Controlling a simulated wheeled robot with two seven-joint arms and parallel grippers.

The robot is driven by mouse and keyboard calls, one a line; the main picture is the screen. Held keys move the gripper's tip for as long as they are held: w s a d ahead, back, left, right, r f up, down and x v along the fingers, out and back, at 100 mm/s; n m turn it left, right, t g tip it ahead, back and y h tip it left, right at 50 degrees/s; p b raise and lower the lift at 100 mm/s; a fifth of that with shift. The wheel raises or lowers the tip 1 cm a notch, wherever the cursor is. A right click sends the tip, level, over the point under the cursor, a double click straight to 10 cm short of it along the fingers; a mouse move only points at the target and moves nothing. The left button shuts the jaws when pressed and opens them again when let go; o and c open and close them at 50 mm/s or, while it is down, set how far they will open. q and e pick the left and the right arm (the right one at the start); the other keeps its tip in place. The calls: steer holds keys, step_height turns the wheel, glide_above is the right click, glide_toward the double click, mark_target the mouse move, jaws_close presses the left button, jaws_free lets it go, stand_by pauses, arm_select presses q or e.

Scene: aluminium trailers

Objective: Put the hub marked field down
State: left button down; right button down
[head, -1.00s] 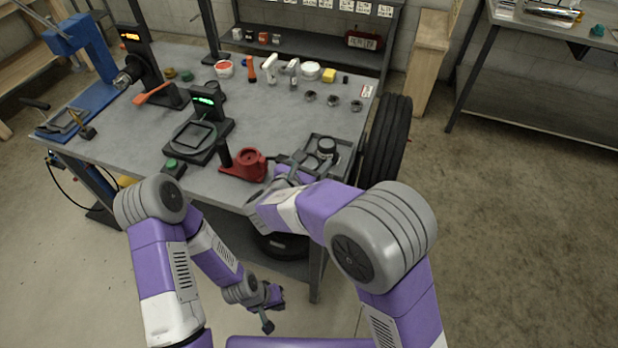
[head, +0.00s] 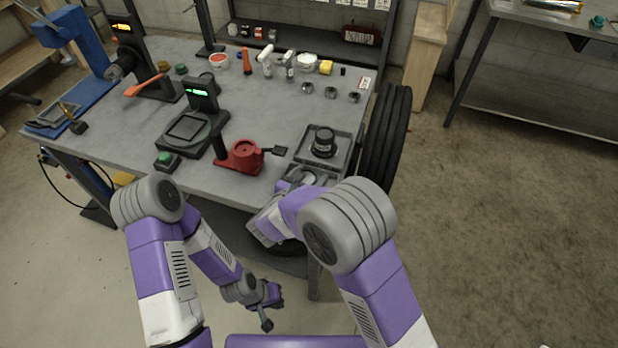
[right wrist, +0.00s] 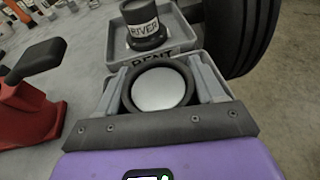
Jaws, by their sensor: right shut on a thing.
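My right gripper (head: 306,178) is low at the table's front right corner. In the right wrist view its two grey fingers (right wrist: 157,70) are shut on a round hub (right wrist: 158,90) with a dark rim and a pale, smooth top. No mark shows on this hub, and its underside is hidden, so I cannot tell whether it touches anything below. Just beyond it, a dark hub (right wrist: 146,30) marked RIVER stands upright in a grey tray (right wrist: 180,36); both also show in the head view. My left gripper (head: 267,306) hangs low in front of the table; its jaws are unclear.
A red fixture (head: 243,157) with a dark lever stands left of the tray. Black tyres (head: 388,135) stand against the table's right side. A scale (head: 190,128) with a green display is further left. Several small parts sit along the back.

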steer(key=shift+c, duration=0.7)
jaws_free()
steer(key=shift+r, duration=0.15)
steer(key=p+v, duration=0.2)
steer(key=v, duration=1)
